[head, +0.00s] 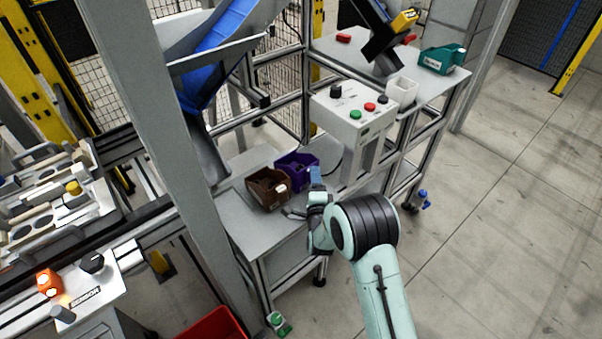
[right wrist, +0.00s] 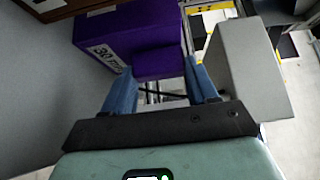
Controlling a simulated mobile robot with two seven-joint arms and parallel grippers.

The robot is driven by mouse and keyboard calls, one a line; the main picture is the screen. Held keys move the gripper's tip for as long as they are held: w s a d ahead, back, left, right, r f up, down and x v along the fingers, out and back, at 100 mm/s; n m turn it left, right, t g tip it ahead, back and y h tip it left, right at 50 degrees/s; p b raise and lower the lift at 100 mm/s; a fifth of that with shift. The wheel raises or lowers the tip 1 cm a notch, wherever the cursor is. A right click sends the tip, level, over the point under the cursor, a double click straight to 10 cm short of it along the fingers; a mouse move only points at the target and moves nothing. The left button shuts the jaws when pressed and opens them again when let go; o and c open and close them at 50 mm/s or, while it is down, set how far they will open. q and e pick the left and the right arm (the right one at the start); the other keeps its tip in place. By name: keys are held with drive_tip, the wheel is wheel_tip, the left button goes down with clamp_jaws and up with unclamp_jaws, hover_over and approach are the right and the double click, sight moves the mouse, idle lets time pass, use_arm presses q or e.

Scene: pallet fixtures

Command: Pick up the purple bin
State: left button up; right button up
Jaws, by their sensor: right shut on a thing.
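The purple bin (head: 293,161) sits on the lower grey shelf in the head view, to the right of a brown bin (head: 266,187). In the right wrist view the purple bin (right wrist: 130,32) fills the upper middle and shows a white label. My right gripper (head: 314,177) is at the bin's right side. In the right wrist view its two blue fingers (right wrist: 158,68) stand on either side of a small purple part of the bin, shut on it. The bin appears to rest on the shelf. My left gripper is in neither view.
A button box (head: 352,115) on a grey stand rises behind and right of the bin. A grey block (right wrist: 245,70) is close to the right finger. A grey post (head: 185,150) stands left of the shelf. A teal bin (head: 442,59) is on the upper table.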

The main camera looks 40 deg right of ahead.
drive_tip(key=shift+r, duration=0.1)
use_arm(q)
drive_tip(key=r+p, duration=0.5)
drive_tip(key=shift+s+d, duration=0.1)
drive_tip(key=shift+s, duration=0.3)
use_arm(e)
wheel_tip(320, 180, up, 25)
idle(0.7)
